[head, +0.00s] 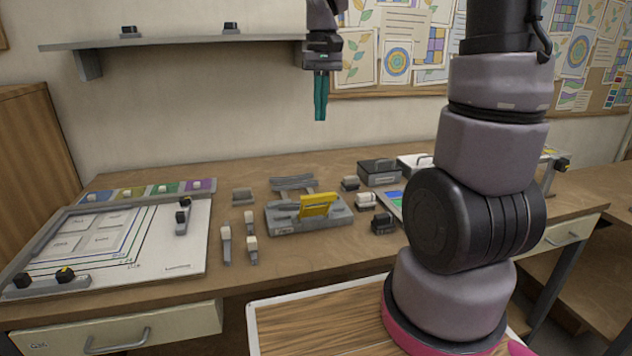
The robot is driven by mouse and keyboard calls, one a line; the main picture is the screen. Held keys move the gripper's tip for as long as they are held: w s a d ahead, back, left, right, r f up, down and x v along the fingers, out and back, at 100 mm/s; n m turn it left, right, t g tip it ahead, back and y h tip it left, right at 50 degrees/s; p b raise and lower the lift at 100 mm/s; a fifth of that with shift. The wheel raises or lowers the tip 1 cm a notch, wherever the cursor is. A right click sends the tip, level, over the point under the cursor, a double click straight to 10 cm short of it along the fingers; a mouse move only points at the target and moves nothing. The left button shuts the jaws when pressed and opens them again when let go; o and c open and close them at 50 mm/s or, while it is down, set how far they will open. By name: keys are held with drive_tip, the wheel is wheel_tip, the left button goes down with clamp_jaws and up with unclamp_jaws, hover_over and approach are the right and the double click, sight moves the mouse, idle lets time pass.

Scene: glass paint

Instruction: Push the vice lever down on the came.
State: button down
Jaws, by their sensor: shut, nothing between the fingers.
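The vice (305,222) is a grey block on the workbench near the middle of the picture. Its yellow lever (317,205) stands raised and tilted on top. A came cannot be made out clearly at this size. My gripper (320,115) has teal fingers pointing down, shut and empty. It hangs high above the bench, well above the vice and lever and apart from them.
A drawing board (190,245) with a framed pattern lies at the left. Small grey-and-white tools (250,225) stand left of the vice. A dark box (379,172) stands behind right. A wall shelf (180,41) is at upper left. My arm hides part of the right side.

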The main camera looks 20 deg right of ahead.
wheel_tip(320, 180, down, 17)
drive_tip(key=s+a+n+g, duration=0.1)
drive_tip(key=s+g, duration=0.1)
drive_tip(key=shift+a, duration=0.25)
drive_tip(key=shift+f, duration=0.1)
idle(0.6)
